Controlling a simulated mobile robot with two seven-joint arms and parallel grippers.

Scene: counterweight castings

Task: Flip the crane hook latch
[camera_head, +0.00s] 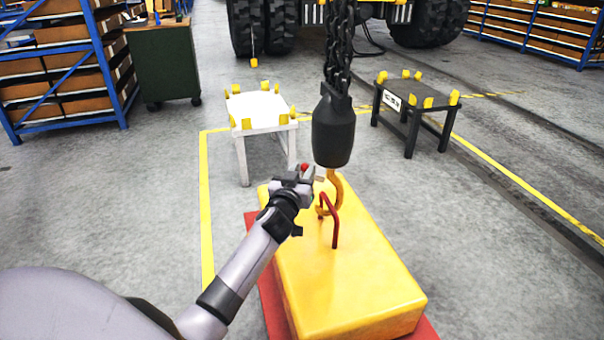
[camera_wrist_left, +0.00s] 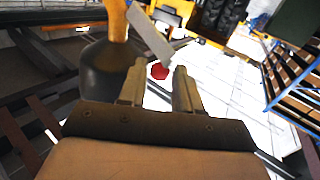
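The crane hook (camera_head: 337,188) is yellow and hangs under a black hook block (camera_head: 332,130) on chains. A grey bar, which looks like the latch (camera_wrist_left: 150,34), runs beside the hook in the left wrist view. A red knob (camera_wrist_left: 159,71) lies near the bar's lower end; whether they join is unclear. It also shows in the head view (camera_head: 304,167). My left gripper (camera_head: 309,174) is left of the hook, close to the knob. In the left wrist view its fingers (camera_wrist_left: 158,82) are apart, with the knob between or just past the tips. My right gripper is out of view.
A yellow casting (camera_head: 345,265) with a red lifting loop (camera_head: 333,225) sits below the hook on a red base (camera_head: 277,318). A white stand (camera_head: 262,108) and a black stand (camera_head: 415,103) with yellow corner posts stand behind. Shelving (camera_head: 105,75) is at left.

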